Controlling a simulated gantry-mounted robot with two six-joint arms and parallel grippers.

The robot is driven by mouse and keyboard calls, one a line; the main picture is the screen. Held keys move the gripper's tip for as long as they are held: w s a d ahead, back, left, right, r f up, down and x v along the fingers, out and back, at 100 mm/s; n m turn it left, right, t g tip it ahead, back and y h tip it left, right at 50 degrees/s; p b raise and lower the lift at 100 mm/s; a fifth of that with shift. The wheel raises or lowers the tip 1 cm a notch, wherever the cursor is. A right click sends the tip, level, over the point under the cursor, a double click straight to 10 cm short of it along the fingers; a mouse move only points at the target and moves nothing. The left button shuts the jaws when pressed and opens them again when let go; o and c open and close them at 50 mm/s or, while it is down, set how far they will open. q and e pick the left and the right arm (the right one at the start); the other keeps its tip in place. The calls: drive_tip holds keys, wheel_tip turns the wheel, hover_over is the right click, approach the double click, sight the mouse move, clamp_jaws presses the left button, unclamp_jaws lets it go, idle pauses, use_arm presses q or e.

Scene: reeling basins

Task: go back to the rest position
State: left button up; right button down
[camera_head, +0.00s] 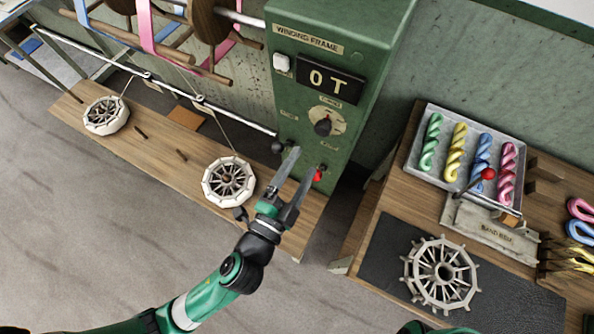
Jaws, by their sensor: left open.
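My left gripper (303,178) is open, with its two fingers apart and nothing seen between them. I cannot tell whether a finger touches the cabinet. My left arm reaches up from the bottom left. My right gripper does not show in this view.
A wooden bench (150,165) at left holds two white reels (228,182). At right, a table holds a metal tray (411,160) of coloured twisted skeins, a red-knobbed lever (488,174) and a spoked wheel (441,273) on a dark mat (385,265). Grey floor (90,230) lies open at lower left.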

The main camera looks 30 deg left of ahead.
use_arm(q)
drive_tip(key=shift+s, duration=0.9)
